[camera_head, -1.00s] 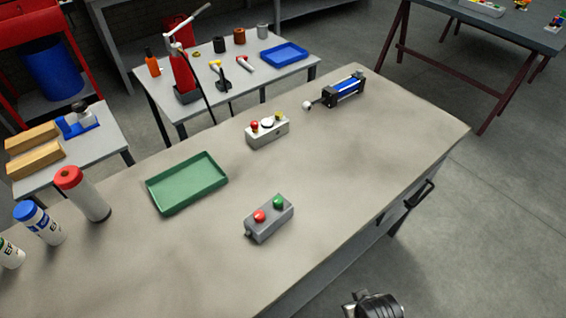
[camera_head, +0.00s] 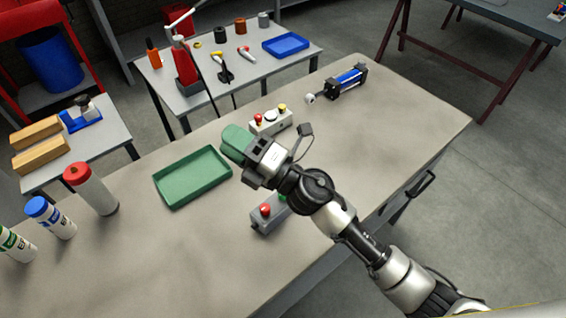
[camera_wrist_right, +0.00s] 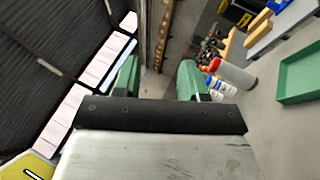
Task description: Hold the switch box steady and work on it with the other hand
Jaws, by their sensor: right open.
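A grey switch box (camera_head: 263,222) with a red and a green button lies on the workbench, partly hidden behind my right arm. A lighter box (camera_head: 271,123) with red, white and yellow controls sits farther back, its near side close behind my gripper in the head view. My right gripper (camera_head: 236,141) has green fingers and hangs over the bench between the green tray and the lighter box, touching neither box as far as I can see. In the right wrist view its fingers (camera_wrist_right: 160,80) stand apart with nothing between them. My left gripper is in neither view.
A green tray (camera_head: 193,177) lies left of the grey box. A red-capped bottle (camera_head: 92,190) and other bottles stand at the left. A blue-and-black cylinder part (camera_head: 345,82) lies at the back right. The bench front is bare.

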